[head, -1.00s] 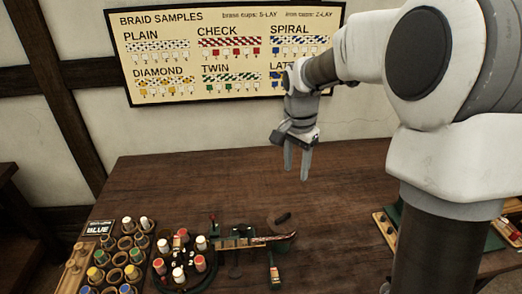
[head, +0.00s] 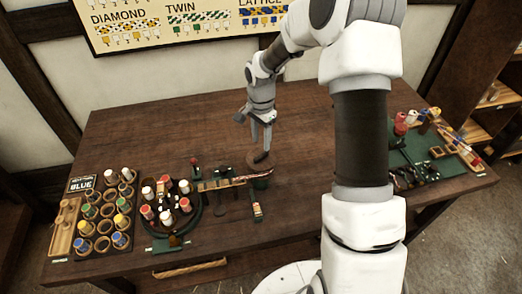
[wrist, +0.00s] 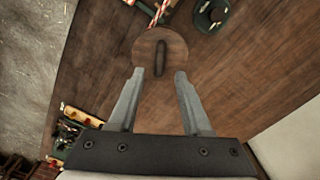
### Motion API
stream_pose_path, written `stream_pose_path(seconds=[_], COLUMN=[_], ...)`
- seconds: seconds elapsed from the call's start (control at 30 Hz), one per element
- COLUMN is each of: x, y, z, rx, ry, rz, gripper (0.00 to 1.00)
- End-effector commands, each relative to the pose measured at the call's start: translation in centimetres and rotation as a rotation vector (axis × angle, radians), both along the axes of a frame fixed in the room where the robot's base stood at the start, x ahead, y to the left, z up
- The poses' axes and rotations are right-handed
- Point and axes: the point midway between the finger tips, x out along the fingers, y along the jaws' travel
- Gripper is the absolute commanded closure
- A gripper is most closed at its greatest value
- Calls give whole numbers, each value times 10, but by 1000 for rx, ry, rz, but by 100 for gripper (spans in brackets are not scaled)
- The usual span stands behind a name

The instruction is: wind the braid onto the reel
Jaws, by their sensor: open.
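My gripper (head: 261,146) is open and empty, pointing down over the table just above the reel (head: 257,160). In the wrist view my gripper (wrist: 160,74) has its two fingertips apart, with the reel's round wooden face (wrist: 143,46) just ahead of them. A dark peg-like handle (wrist: 160,58) stands on that face, in line with the gap between the fingers; I see no contact. The red-and-white braid (head: 236,182) runs from the round braiding stand (head: 153,222) toward the reel. Its end near the reel shows at the top of the wrist view (wrist: 157,10).
A rack of colored bobbins (head: 78,243) stands at the left. A green mat (head: 455,165) with bobbins and tools lies at the right. A small green-based tool (head: 257,211) lies in front of the reel. The table behind the reel (head: 170,130) is clear.

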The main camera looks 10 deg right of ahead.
Motion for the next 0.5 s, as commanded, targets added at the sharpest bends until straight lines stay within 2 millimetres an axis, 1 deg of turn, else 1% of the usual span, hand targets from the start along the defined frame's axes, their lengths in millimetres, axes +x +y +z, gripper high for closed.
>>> stream_pose_path(seconds=[0.03,0.2,0.33,0.5], x=[-1,-1,0,0], y=[0,0,0,0], z=[-11,-40,-53,-59], rx=[1,1,0,0], ry=[5,3,1,0], rz=[-1,0,0,-1], gripper=[51,51,51,51])
